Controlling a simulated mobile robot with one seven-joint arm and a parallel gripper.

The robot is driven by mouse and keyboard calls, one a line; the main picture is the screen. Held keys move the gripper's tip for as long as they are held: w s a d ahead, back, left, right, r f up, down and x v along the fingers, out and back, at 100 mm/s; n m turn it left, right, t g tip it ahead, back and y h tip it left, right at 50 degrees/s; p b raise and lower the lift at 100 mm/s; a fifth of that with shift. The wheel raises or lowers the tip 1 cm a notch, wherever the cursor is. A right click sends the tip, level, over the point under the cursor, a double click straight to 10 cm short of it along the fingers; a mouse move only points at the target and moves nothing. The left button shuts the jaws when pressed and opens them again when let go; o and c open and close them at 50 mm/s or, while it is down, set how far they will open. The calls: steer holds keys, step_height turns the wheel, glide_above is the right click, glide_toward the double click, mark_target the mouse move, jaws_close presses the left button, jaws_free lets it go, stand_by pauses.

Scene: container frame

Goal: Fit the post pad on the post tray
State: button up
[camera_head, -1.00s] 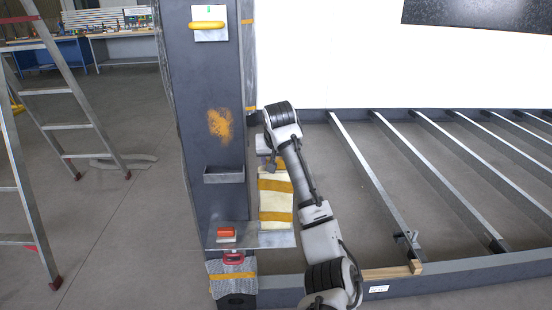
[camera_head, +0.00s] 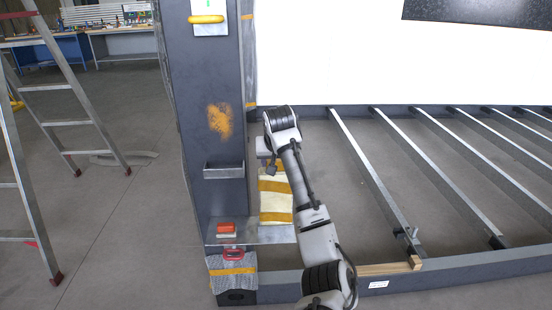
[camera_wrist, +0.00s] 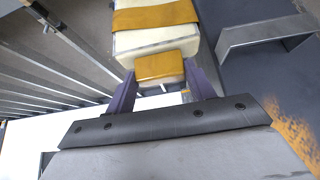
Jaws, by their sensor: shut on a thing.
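The post pad is a cream block with orange bands (camera_head: 276,208), upright just right of the grey post in the head view. It also shows at the top of the wrist view (camera_wrist: 160,38). My gripper (camera_wrist: 158,72) is shut on the pad's orange end block, one purple finger on each side. In the head view, my wrist hides the pad's upper end and the fingers. The post tray, a small grey metal tray (camera_head: 224,172), is fixed to the post's face, left of the pad and apart from it. It shows at the right of the wrist view (camera_wrist: 265,34).
A metal shelf (camera_head: 270,236) at the post's foot carries a red-orange block (camera_head: 226,229), close below the pad. A wrapped bundle (camera_head: 232,272) is under it. Metal bars (camera_head: 375,185) cross the frame floor at right. A ladder (camera_head: 50,110) stands at left.

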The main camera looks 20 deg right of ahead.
steer(key=shift+f, duration=0.15)
steer(key=o, duration=1.3)
steer(key=shift+o, duration=0.2)
steer(key=v, duration=1.3)
steer(key=shift+s+r+b, duration=0.15)
steer(key=shift+r+b, duration=0.2)
steer(key=shift+b, duration=0.1)
steer(key=shift+a, duration=0.1)
